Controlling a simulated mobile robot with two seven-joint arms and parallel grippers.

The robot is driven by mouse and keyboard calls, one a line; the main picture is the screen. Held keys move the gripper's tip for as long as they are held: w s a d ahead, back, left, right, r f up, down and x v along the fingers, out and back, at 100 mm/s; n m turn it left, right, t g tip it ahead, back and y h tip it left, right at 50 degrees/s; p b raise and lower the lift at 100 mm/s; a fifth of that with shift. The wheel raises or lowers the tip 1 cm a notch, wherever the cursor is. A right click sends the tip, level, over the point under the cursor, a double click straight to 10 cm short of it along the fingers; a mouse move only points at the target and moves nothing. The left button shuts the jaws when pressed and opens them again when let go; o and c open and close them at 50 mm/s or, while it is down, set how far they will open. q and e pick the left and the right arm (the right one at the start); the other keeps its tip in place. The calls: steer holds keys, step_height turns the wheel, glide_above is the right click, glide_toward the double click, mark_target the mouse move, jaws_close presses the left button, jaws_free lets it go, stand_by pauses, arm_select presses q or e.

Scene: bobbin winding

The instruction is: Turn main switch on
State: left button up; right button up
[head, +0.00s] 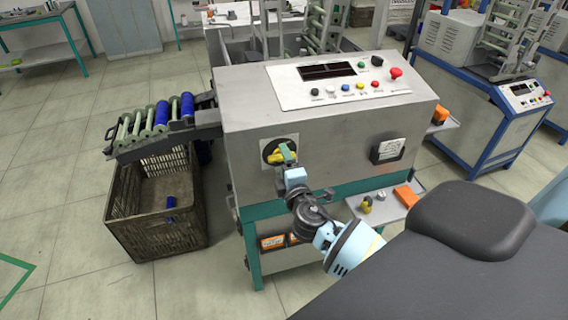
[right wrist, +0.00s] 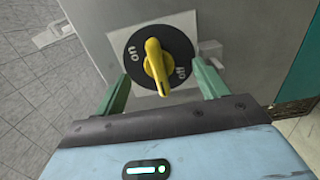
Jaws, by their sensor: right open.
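The main switch (head: 271,154) is a yellow knob on a black round plate, set on the front of the grey machine. In the right wrist view the yellow knob (right wrist: 156,68) stands roughly upright in the picture, between the "on" mark at its left and the "off" mark at its lower right. My right gripper (head: 288,154) is at the switch. In the wrist view its two green fingers (right wrist: 160,72) are open, one on either side of the knob, with a visible gap on both sides. In the head view the gripper partly hides the switch. My left gripper is not in view.
The machine's sloped panel (head: 340,80) has coloured buttons and a red mushroom button (head: 396,73). A rack with blue bobbins (head: 161,112) juts left above a crate (head: 150,235). A side shelf (head: 385,208) sits right of my right gripper.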

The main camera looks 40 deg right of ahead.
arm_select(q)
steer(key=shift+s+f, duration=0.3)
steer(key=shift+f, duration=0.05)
arm_select(e)
steer(key=shift+x, duration=1.2)
steer(key=shift+c, duration=0.4)
steer(key=c, duration=1.3)
steer(key=shift+f+m+b, duration=0.1)
steer(key=shift+m+b, duration=0.8)
steer(key=shift+m, duration=0.5)
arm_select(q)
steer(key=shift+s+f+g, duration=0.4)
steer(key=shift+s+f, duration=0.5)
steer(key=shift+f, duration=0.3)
arm_select(e)
steer(key=shift+m, duration=0.5)
